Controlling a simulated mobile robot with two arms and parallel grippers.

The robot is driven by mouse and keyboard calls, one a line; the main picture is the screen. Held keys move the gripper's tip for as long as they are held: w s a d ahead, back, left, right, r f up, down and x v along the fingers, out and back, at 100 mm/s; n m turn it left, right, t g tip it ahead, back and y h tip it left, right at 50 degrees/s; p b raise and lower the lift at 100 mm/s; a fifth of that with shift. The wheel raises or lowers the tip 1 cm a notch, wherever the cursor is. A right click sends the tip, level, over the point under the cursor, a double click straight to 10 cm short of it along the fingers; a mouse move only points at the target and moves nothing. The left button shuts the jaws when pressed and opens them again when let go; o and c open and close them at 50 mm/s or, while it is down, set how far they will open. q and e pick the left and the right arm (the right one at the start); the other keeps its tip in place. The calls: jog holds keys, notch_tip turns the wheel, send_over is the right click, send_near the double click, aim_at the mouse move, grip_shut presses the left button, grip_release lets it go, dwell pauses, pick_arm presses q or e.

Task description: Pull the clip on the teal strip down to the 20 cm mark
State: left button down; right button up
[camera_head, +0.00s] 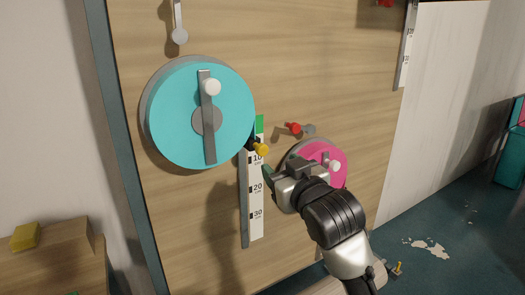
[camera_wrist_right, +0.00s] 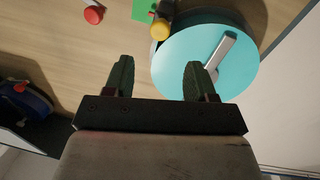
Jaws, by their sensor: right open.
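A white strip (camera_head: 256,200) with marks 10, 20 and 30 hangs upright on the wooden board, right of a large teal disc (camera_head: 179,142). Its top part is green. A yellow knob with a dark base, which looks like the clip (camera_head: 261,149), sits near the 10 mark. The knob (camera_wrist_right: 160,28) and the teal disc (camera_wrist_right: 170,70) also show in the right wrist view. My right gripper (camera_head: 273,172) is just below and right of the knob, apart from it. In the right wrist view its two fingers (camera_wrist_right: 160,76) are spread with nothing between them.
A pink disc (camera_head: 338,160) and a red knob (camera_head: 293,127) are on the board close to my right arm. Another scale strip (camera_head: 407,45) hangs at the upper right. A wooden box (camera_head: 55,260) with a yellow block (camera_head: 25,236) stands at the lower left.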

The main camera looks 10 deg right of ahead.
aim_at(263, 152)
jog(key=w, duration=0.3)
jog(key=w+a+p, duration=0.1)
jog(key=w, duration=0.1)
jog(key=w+p, duration=0.1)
jog(key=w, duration=0.2)
jog(key=shift+w+a, duration=0.3)
jog(key=shift+a, duration=0.05)
jog(key=shift+w+a+f+p, duration=0.15)
jog(key=shift+w+p, duration=0.15)
jog(key=shift+w, duration=0.45)
